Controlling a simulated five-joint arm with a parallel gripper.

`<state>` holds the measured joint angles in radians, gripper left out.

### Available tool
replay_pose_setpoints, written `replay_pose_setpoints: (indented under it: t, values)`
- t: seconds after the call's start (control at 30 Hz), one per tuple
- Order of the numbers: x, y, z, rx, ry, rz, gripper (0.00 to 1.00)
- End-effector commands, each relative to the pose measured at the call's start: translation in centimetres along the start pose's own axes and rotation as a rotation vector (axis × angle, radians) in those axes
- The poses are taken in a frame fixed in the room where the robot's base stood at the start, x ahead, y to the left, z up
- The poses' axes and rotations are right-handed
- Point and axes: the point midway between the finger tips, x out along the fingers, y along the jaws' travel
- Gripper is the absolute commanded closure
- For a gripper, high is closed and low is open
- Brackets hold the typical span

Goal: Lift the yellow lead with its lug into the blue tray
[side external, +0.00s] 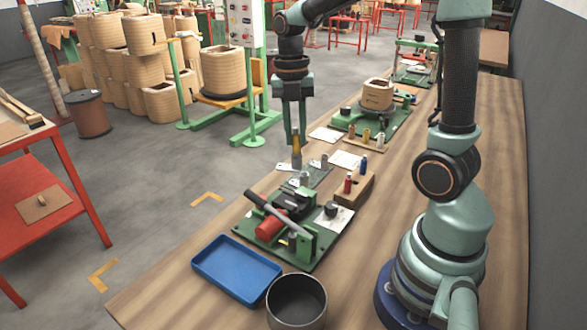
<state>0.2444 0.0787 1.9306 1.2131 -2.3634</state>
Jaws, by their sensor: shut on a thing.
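My gripper (296,137) points straight down above the far part of the bench and is shut on the yellow lead (296,143). The lead hangs upright between the fingers, with a grey metal end, its lug (296,160), below it. The lug is over or at a small green plate (312,174); I cannot tell whether it touches. The blue tray (237,268) lies empty on the near left of the bench, well apart from my gripper.
A dark round pot (296,301) stands right of the tray. A wooden block (355,190) holds red and blue pieces. A coil fixture (377,95) stands behind.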

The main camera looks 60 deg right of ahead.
Motion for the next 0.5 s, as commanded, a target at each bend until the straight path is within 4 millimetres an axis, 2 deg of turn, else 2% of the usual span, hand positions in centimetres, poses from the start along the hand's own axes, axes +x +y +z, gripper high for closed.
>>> replay_pose_setpoints:
  t: [0.33,0.43,0.5]
  values:
    - [0.0,0.4,-0.4,-0.002,-0.002,0.001,1.0]
    - [-0.1,1.6,-1.6,-0.006,-0.009,0.002,1.0]
    - [-0.1,2.9,-3.2,-0.011,-0.016,0.005,1.0]
